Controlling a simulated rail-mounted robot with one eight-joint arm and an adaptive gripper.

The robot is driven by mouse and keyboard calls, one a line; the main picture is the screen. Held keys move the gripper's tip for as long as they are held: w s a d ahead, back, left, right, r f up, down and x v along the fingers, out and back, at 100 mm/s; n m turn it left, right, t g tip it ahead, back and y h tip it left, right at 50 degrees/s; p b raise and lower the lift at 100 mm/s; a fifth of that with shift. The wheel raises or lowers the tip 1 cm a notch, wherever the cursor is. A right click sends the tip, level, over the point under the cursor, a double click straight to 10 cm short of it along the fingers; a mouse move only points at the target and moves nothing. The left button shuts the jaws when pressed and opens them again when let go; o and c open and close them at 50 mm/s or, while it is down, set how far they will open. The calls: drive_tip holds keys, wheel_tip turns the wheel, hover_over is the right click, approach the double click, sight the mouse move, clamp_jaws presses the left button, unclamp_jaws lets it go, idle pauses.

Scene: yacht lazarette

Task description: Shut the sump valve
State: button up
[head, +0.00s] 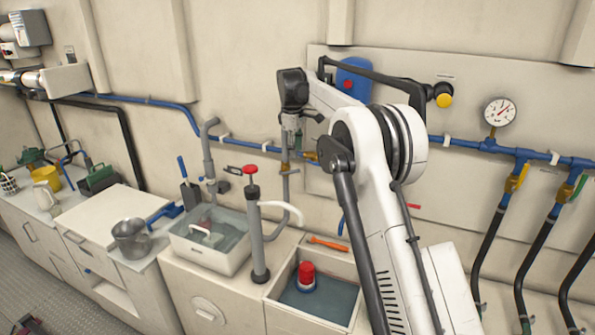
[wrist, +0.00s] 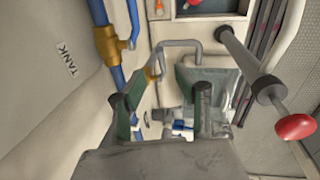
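No label in view reads "sump", so I cannot tell for sure which valve is the sump valve. In the wrist view a brass fitting (wrist: 108,43) joins the blue pipe beside the word TANK.
A hand pump with a red knob (head: 250,170) stands beside the water-filled sink (head: 190,254). A red-topped pump (head: 306,276) sits in an open water-filled bin. Yellow-handled (head: 516,180) and green-handled (head: 577,188) valves and a gauge (head: 500,112) are at right. A metal bucket (head: 131,240) stands left.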

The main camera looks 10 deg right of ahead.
sight(297, 171)
drive_tip(key=f, duration=0.3)
drive_tip(key=w+f+p, duration=0.1)
drive_tip(key=f, duration=0.2)
drive_tip(key=d+f, duration=0.1)
drive_tip(key=f, duration=0.2)
drive_tip(key=shift+w+f+p, duration=0.25)
drive_tip(key=shift+f+p, duration=0.1)
drive_tip(key=shift+f, duration=0.05)
clamp_jaws()
